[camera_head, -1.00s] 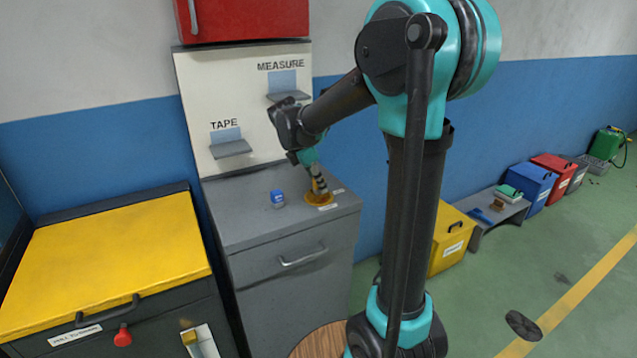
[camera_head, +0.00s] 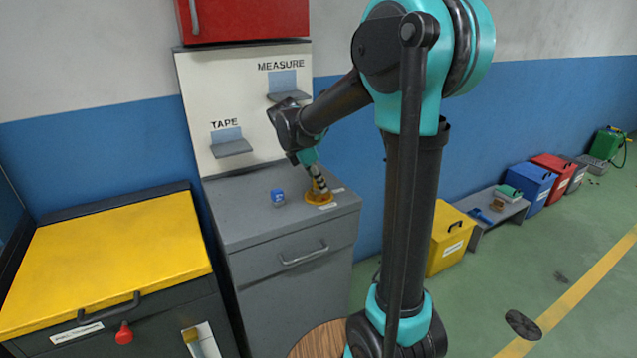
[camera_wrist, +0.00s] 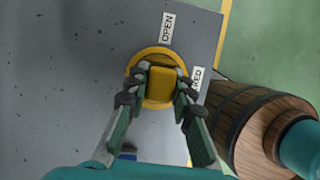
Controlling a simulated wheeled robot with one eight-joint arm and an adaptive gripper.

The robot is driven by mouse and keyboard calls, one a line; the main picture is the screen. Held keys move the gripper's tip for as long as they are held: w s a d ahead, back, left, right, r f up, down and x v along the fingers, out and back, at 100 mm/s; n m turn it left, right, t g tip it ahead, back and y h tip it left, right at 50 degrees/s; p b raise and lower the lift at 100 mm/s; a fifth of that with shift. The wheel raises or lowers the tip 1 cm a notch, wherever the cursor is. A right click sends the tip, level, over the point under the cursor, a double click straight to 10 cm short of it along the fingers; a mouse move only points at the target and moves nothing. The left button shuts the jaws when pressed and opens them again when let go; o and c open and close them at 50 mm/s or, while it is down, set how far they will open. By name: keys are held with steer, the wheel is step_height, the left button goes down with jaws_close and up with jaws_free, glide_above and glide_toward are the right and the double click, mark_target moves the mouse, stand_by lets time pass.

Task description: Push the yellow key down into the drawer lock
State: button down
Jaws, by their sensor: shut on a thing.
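The yellow key (camera_wrist: 163,84) is a block between my fingers in the wrist view. It stands over a round yellow-rimmed lock (camera_wrist: 151,56) on the grey drawer cabinet's top. My gripper (camera_wrist: 163,94) is shut on the key, with one finger on each side. In the head view, my gripper (camera_head: 317,185) points down at the lock (camera_head: 319,200) near the cabinet top's right front edge. The fingers mostly cover the key there. I cannot tell how deep the key sits. The grey cabinet's drawer (camera_head: 300,255) is closed.
A small blue object (camera_head: 277,198) stands left of my gripper on the cabinet top. An OPEN label (camera_wrist: 168,27) and a partly hidden label (camera_wrist: 198,80) lie beside the lock. A wooden barrel (camera_wrist: 255,125) stands beside the cabinet. A yellow-topped cabinet (camera_head: 105,250) is at left.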

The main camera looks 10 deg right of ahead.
steer(key=shift+s+f, duration=0.3)
steer(key=shift+f, duration=0.55)
steer(key=shift+w+f, duration=0.25)
steer(key=shift+f, duration=0.1)
